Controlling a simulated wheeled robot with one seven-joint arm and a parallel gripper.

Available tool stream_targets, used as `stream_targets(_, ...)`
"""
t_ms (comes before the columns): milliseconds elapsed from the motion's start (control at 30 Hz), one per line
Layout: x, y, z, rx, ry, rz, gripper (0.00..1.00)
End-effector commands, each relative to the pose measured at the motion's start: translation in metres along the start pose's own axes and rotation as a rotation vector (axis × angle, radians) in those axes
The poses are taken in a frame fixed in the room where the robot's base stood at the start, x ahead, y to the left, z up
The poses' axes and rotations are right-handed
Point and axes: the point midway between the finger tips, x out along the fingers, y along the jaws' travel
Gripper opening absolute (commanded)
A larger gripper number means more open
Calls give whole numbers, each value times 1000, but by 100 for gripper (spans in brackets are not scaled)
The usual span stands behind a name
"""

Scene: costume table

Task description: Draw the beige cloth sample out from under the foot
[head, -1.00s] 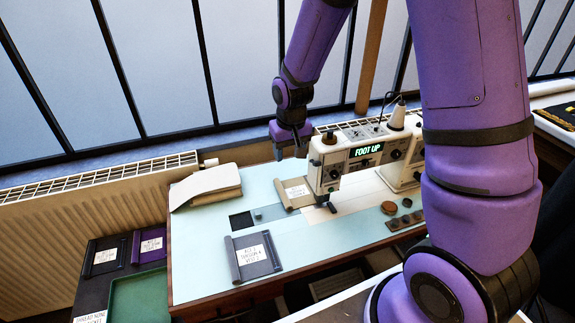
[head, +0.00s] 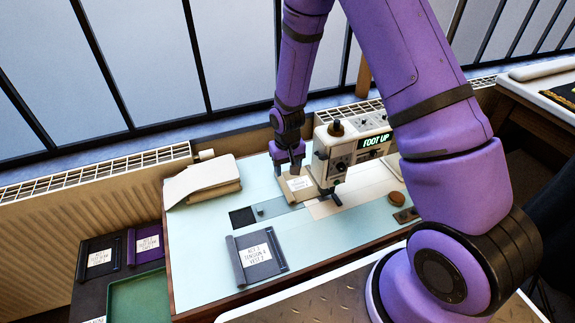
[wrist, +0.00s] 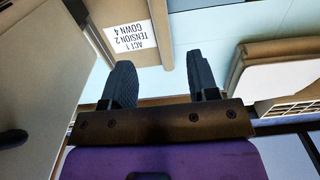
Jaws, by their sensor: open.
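The beige cloth sample (head: 284,184) lies on the pale blue table beside the sewing machine (head: 338,150), its right end towards the foot (head: 329,198). The machine's display reads "FOOT UP". In the wrist view the sample (wrist: 100,14) bears a white label, "ACT 1 TENSION 2 GOWN 4", and a raised bar along its right edge. My gripper (head: 290,170) is open and points down over the sample's left end. In the wrist view my gripper (wrist: 160,75) has the bar's near end between its fingertips in the picture; I cannot tell whether they touch it.
The machine's body (wrist: 35,95) stands close on the left in the wrist view. A folded cream cloth (head: 203,182) lies at the table's back left. A dark grey labelled sample (head: 256,257) lies in front.

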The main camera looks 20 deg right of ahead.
Motion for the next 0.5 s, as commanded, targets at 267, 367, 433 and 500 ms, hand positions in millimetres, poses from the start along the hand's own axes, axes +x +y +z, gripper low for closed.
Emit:
stream_targets(267, 13, 0, 0, 0, -3, 1, 54)
stream_targets(367, 27, 0, 1, 0, -3, 1, 54)
stream_targets(433, 38, 0, 1, 0, -4, 1, 54)
stream_targets(500, 50, 0, 1, 0, -4, 1, 54)
